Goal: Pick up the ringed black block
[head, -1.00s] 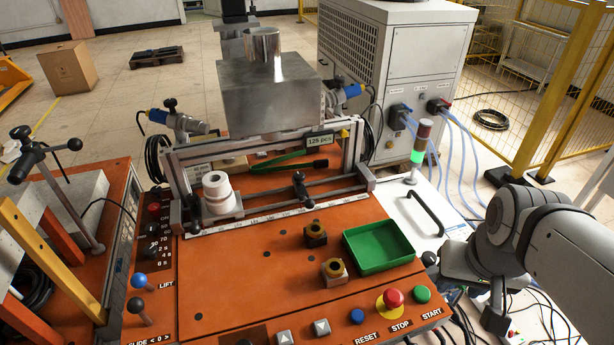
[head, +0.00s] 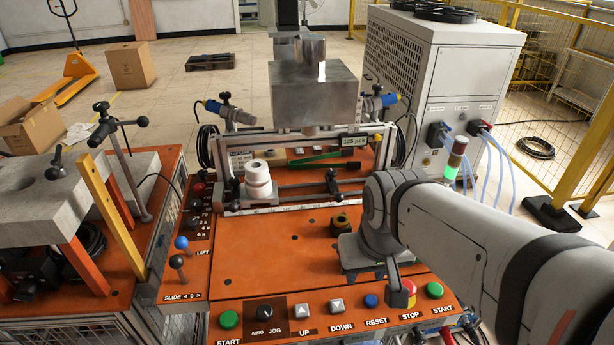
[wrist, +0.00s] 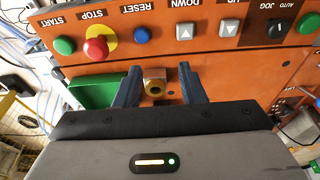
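The ringed black block (head: 340,222) stands on the orange work surface in the head view, a dark block with a brass-coloured ring on top. It is just beyond my gripper, which hides part of the area in front of it. In the wrist view my gripper (wrist: 159,72) is open, its two dark fingers spread apart.
A green tray (wrist: 98,92) lies beside the fingers in the wrist view. The button panel with the red stop button (wrist: 96,48) runs along the front edge. A white ringed cylinder (head: 258,180) stands at the rail. The orange surface left of the blocks is clear.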

